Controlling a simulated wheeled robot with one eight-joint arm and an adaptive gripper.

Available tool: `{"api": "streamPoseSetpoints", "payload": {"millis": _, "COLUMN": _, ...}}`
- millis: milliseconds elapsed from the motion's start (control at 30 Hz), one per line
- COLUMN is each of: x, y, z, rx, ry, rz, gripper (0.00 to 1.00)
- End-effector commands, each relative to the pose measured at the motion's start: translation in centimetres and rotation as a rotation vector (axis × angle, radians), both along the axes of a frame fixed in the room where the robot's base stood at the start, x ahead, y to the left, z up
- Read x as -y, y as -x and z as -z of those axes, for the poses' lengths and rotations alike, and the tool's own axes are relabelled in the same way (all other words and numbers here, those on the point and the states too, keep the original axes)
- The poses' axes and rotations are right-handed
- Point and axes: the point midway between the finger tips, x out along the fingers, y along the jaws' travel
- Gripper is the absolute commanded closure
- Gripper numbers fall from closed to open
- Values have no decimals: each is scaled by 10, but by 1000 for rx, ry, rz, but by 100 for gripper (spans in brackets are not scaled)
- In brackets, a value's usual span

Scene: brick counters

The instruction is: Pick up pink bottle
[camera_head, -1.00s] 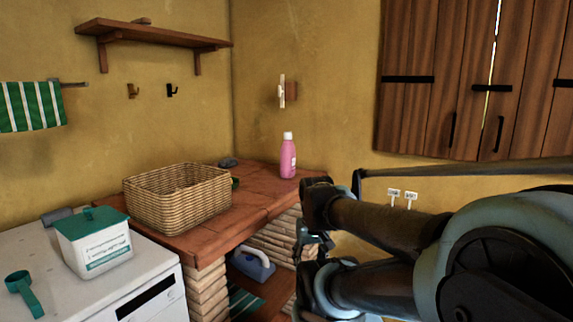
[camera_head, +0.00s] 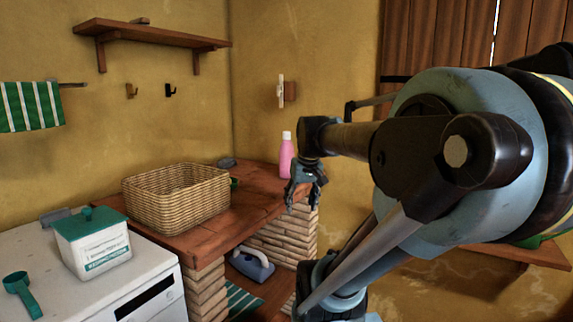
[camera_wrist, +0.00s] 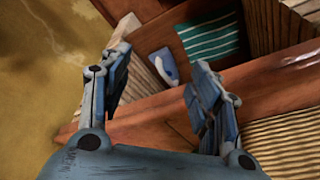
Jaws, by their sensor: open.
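The pink bottle (camera_head: 286,160) with a white cap stands upright on the wooden counter (camera_head: 262,212), near its right end by the wall. My arm covers part of its right side in the head view. My gripper (camera_head: 304,200) is open and points down at the counter's right front edge, a little in front and to the right of the bottle in the picture. In the wrist view the gripper's fingers (camera_wrist: 158,65) are spread with nothing between them, above the counter's edge. The bottle does not show in the wrist view.
A wicker basket (camera_head: 176,200) sits on the counter to the left. A white tub with a green lid (camera_head: 92,242) and a green scoop (camera_head: 22,294) are on a white appliance (camera_head: 120,290). An iron (camera_head: 252,265) is on the shelf below. A wall shelf (camera_head: 155,35) hangs above.

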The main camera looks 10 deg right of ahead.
Motion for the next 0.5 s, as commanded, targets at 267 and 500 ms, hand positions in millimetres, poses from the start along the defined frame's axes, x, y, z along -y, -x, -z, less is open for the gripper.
{"api": "streamPoseSetpoints", "payload": {"millis": 267, "x": 6, "y": -100, "z": -105, "rx": 79, "ry": -20, "rz": -56, "gripper": 43}}
{"api": "streamPoseSetpoints", "payload": {"millis": 500, "x": 17, "y": -185, "z": -183, "rx": 150, "ry": -31, "rz": -99, "gripper": 43}}
